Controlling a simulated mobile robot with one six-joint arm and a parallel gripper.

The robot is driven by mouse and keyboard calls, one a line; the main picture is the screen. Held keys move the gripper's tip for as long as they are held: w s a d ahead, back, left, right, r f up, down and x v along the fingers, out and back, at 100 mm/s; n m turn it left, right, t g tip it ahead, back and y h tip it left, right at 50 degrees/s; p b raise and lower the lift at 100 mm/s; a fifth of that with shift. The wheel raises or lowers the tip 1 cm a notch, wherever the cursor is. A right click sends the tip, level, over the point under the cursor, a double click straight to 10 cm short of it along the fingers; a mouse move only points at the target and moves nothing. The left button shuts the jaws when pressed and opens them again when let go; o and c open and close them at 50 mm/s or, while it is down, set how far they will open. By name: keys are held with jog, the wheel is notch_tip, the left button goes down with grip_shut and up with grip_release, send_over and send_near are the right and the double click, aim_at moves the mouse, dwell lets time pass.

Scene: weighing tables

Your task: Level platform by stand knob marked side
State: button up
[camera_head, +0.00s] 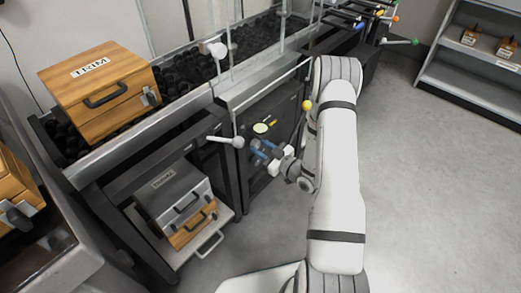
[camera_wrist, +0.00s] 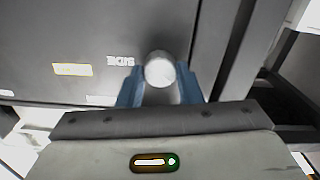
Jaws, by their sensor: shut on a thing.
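In the wrist view, my gripper (camera_wrist: 160,88) has its blue fingers closed on both sides of a pale round knob (camera_wrist: 159,70). A label reading SIDE (camera_wrist: 121,61), upside down in this view, is on the dark panel to the left of the knob. In the head view, my gripper (camera_head: 262,151) reaches the dark front of the stand (camera_head: 270,112); its fingers hide the held knob.
A white-ball lever (camera_head: 238,142) sticks out just left of my gripper. A yellow ball (camera_head: 307,105) is close to my arm. Shelves (camera_head: 478,50) stand at far right; the floor (camera_head: 425,180) between is clear.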

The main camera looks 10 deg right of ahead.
jog(key=n+b, duration=0.1)
jog(key=n, duration=0.1)
jog(key=n+b, duration=0.2)
jog(key=shift+s+a+f, duration=0.1)
jog(key=shift+a+f, duration=0.05)
jog(key=shift+f, duration=0.05)
jog(key=shift+r+n+b, duration=0.1)
jog(key=shift+n+b, duration=1)
jog(key=o, duration=1)
jog(key=shift+r, duration=0.1)
jog(key=shift+s+d, duration=0.3)
jog(key=shift+d, duration=0.1)
jog(key=p+v, duration=0.2)
jog(key=v, duration=0.5)
jog(key=shift+a, duration=0.1)
